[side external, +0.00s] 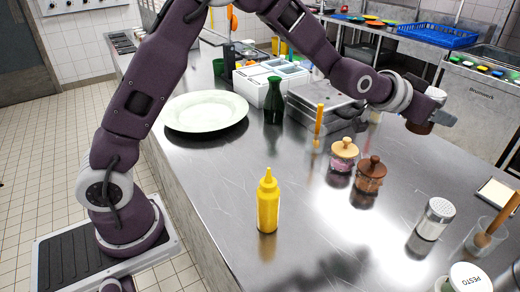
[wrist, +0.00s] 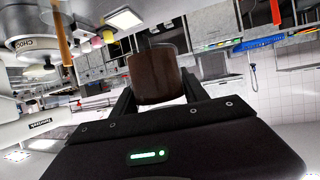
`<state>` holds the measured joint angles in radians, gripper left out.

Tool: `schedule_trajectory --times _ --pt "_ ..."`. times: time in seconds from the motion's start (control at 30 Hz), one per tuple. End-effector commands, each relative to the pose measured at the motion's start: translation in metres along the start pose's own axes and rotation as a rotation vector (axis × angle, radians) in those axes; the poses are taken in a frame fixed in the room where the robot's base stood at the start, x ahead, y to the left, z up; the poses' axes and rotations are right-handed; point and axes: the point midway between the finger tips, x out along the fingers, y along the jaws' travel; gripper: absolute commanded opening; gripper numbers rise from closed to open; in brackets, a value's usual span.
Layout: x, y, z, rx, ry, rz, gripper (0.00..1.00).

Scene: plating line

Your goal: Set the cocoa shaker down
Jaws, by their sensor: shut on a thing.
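The cocoa shaker shows as a dark brown cylinder (wrist: 156,76) between my fingers in the wrist view. In the side external view it is a small dark brown shape (side external: 417,127), partly hidden by my gripper. My gripper (side external: 432,116) is shut on it and holds it above the far right part of the steel counter (side external: 330,235), apart from the surface. Its top and any label cannot be made out.
Two wooden-lidded jars (side external: 370,175), a metal shaker (side external: 434,219), a glass with a wooden handle (side external: 488,238) and a pesto jar (side external: 466,279) stand on the right. A yellow bottle (side external: 268,205) and white plate (side external: 205,112) are left. Bare counter lies between.

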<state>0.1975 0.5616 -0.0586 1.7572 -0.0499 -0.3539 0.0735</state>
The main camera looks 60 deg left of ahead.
Motion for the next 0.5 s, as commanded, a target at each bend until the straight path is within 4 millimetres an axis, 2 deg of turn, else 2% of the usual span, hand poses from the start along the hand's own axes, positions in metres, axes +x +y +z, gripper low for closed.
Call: schedule_trajectory --times 0.17,0.27,0.37,0.5 --pt "-0.007 -0.043 -0.005 -0.014 0.004 -0.036 0.04" --pt "-0.015 -0.076 -0.007 -0.024 0.006 -0.062 0.04" --pt "-0.028 -0.118 -0.007 -0.038 0.005 -0.093 0.04" --pt "-0.062 -0.19 0.0 -0.055 0.007 -0.141 0.04"
